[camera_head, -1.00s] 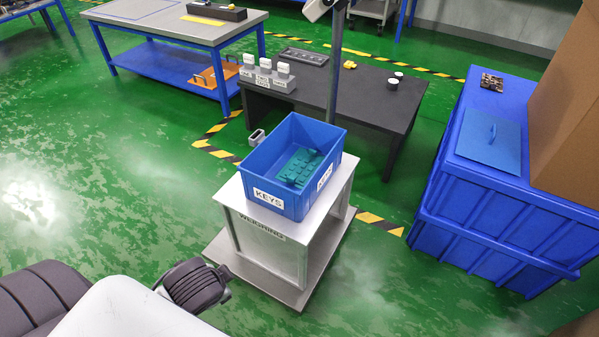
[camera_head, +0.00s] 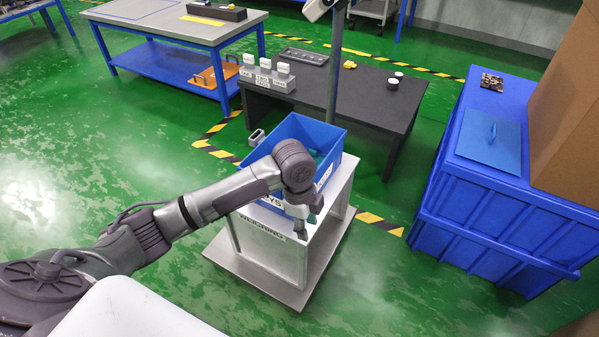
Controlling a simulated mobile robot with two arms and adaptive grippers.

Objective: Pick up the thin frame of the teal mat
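The teal mat (camera_head: 317,156) lies in the blue bin (camera_head: 318,133) labelled KEYS, on the white weighing stand (camera_head: 272,242). My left arm now covers most of the mat, and only a small teal patch shows beside the wrist. The mat's thin frame cannot be made out. My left gripper (camera_head: 304,226) points down at the near right side of the bin, over the stand's top edge in the picture. It is small and partly hidden by my wrist, so its opening is unclear. My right gripper is not in view.
Behind the bin stand a thin post (camera_head: 335,80) and a dark table (camera_head: 368,97) with small white switches (camera_head: 283,69). Large blue crates (camera_head: 478,215) and a cardboard box (camera_head: 570,110) are at the right. Green floor is clear at the left.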

